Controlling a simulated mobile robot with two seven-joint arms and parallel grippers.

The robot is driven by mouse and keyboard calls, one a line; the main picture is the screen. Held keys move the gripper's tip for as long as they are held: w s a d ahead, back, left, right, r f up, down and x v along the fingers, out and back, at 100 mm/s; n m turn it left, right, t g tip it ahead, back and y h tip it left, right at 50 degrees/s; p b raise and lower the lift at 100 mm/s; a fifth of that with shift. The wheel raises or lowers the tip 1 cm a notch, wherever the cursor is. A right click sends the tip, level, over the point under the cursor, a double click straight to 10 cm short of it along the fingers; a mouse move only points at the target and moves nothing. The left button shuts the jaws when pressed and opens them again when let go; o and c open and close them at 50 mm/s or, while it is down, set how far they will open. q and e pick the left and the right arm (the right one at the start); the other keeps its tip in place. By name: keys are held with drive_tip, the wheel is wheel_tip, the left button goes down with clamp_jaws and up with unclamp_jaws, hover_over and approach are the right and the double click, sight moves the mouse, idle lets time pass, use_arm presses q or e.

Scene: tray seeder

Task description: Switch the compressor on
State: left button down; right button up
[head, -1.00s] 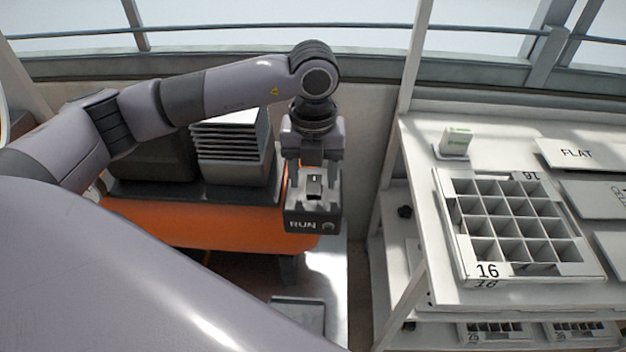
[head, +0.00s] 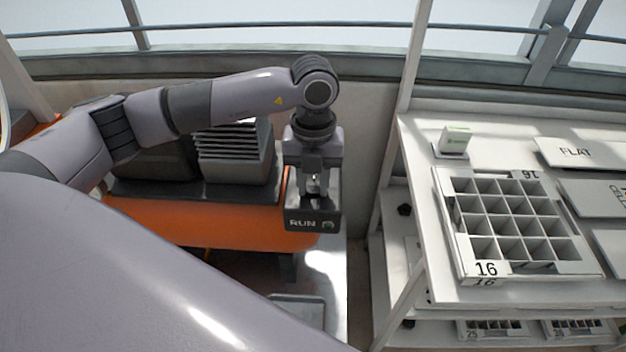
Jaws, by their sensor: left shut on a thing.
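The compressor has an orange tank (head: 225,220), a dark motor block and a grey finned head (head: 237,155). A dark switch box (head: 294,212) marked RUN is at its right end, with a small round greenish lamp (head: 328,224) beside the word. I cannot tell whether the lamp is lit. My left gripper (head: 313,194) points down over the top of this box. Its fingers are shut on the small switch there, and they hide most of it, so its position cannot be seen. My right gripper is out of view.
A white bench (head: 420,150) stands to the right with a seed tray (head: 487,268) marked 16, a small white-green box (head: 455,141) and a plate marked FLAT (head: 577,153). A gap separates bench and compressor. A wall and window rail lie behind.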

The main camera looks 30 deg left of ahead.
use_arm(q)
drive_tip(key=shift+w+a+r+g+h+p, duration=0.1)
drive_tip(key=shift+w+g+h, duration=0.2)
drive_tip(key=shift+g, duration=0.35)
drive_tip(key=shift+w+a+r+g+h+p, duration=0.15)
drive_tip(key=shift+g+h, duration=0.2)
drive_tip(key=shift+g, duration=0.25)
drive_tip(key=shift+w+a+g+h+p, duration=0.15)
drive_tip(key=shift+g+h, duration=0.2)
drive_tip(key=shift+g, duration=0.3)
drive_tip(key=shift+d, duration=0.1)
drive_tip(key=c, duration=0.8)
unclamp_jaws()
drive_tip(key=shift+c, duration=0.2)
drive_tip(key=b+v, duration=0.1)
drive_tip(key=v, duration=0.6)
